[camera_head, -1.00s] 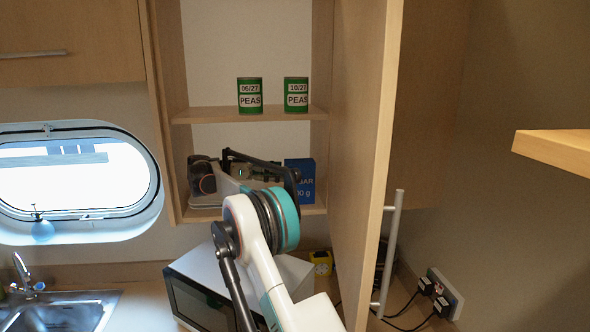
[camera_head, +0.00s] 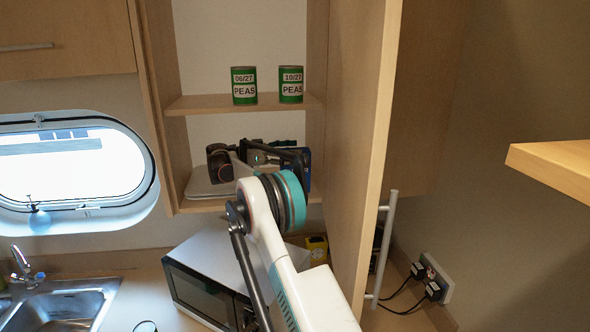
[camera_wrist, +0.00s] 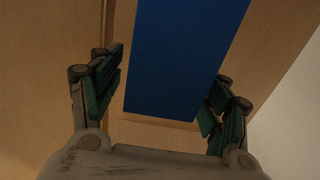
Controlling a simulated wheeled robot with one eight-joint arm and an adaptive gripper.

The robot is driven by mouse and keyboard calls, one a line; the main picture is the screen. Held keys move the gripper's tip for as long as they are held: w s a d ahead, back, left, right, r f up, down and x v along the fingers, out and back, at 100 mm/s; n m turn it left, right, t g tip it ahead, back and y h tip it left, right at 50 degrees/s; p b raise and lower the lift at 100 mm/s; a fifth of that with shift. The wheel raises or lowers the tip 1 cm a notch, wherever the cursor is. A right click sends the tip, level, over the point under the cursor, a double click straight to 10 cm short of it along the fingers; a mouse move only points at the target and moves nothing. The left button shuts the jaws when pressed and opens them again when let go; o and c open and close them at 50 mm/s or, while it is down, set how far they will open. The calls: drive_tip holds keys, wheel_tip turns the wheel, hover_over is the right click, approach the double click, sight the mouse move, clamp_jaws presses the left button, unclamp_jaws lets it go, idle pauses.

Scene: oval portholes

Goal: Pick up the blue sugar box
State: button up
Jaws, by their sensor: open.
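The blue sugar box (camera_wrist: 185,60) fills the upper middle of the wrist view, its plain blue face between the two fingers. In the head view only a strip of the box (camera_head: 306,172) shows at the right of the lower cupboard shelf, mostly hidden behind my arm. My gripper (camera_wrist: 160,100) is open, with green-padded fingers to the left and right of the box. The right finger is close beside the box's lower right edge; I cannot tell whether it touches. A gap shows on the left.
Two green peas cans (camera_head: 244,86) stand on the shelf above (camera_head: 215,104). The open cupboard door (camera_head: 365,150) is close on the right of my arm. A microwave (camera_head: 205,285) stands below. A wooden panel edge (camera_head: 555,165) juts in at the far right.

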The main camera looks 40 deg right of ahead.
drive_tip(key=shift+s+d, duration=0.3)
drive_tip(key=shift+d, duration=0.2)
drive_tip(key=shift+w+a, duration=0.1)
drive_tip(key=shift+a, duration=0.05)
drive_tip(key=shift+c, duration=0.8)
clamp_jaws()
drive_tip(key=shift+r, duration=0.1)
